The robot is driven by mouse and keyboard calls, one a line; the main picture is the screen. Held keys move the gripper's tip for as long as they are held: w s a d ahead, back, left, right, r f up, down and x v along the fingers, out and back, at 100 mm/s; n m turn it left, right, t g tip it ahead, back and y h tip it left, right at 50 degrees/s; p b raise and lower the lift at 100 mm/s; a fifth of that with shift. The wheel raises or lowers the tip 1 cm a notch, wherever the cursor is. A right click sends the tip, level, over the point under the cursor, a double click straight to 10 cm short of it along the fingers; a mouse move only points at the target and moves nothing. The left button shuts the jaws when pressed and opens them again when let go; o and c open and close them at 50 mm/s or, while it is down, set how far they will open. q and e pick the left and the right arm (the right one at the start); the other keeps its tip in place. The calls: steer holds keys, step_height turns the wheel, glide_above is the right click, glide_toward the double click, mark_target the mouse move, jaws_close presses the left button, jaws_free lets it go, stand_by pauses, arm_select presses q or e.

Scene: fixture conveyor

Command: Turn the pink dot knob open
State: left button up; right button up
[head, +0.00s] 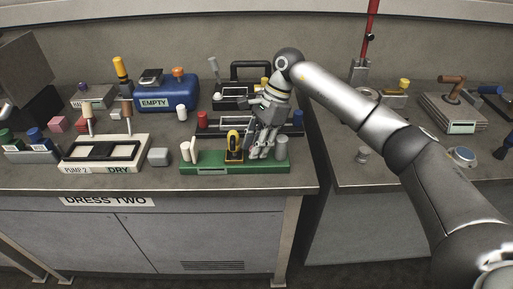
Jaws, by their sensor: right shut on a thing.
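My right gripper (262,151) points down over the green fixture (215,170) on the left bench. Its fingers are shut on a small part that they mostly hide. They stand between a yellow and black lever (234,147) and a grey cylinder (281,147). I cannot make out a pink dot on any knob, so I cannot tell from the picture whether the held part is the pink dot knob. My left gripper is not in view.
A blue box marked EMPTY (166,104) and a cream fixture marked DRY (141,160) stand to the left. A gap separates the two benches.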

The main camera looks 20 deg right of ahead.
stand_by(0.4)
steer(key=o, duration=1)
steer(key=v, duration=1.2)
